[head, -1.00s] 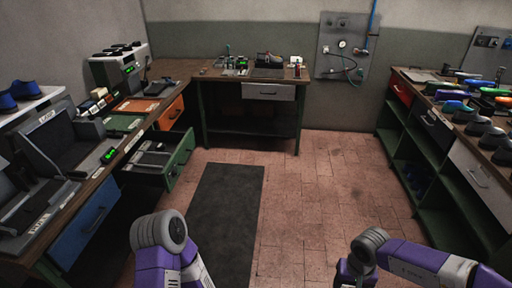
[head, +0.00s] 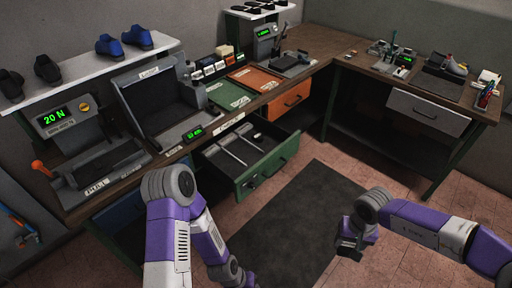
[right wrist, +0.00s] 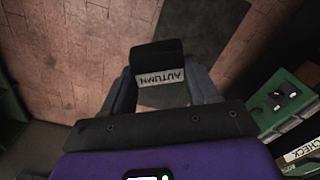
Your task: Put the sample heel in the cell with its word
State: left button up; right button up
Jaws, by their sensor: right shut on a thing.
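My right gripper (head: 350,248) is at the lower right of the head view, over the floor beside the dark mat. It is shut on the sample heel, a black block with a white label reading AUTUMN (right wrist: 160,82), upside down in the right wrist view. My left arm comes up at the lower left, but its gripper is out of the frame. A green panel (head: 227,96) and an orange panel (head: 256,79) lie on the left bench, with small print that I cannot read. I cannot make out a cell marked AUTUMN.
An open green drawer (head: 270,170) with long grey objects juts out from the left bench. A press with a "20 N" display (head: 68,117) and a dark box-like machine (head: 160,100) stand there. A back bench (head: 420,85) holds small tools. The dark floor mat (head: 310,215) is clear.

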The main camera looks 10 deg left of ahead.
aim_at(228, 168)
jog(key=u, duration=0.75)
jog(key=i, duration=1.45)
jog(key=u, duration=0.6)
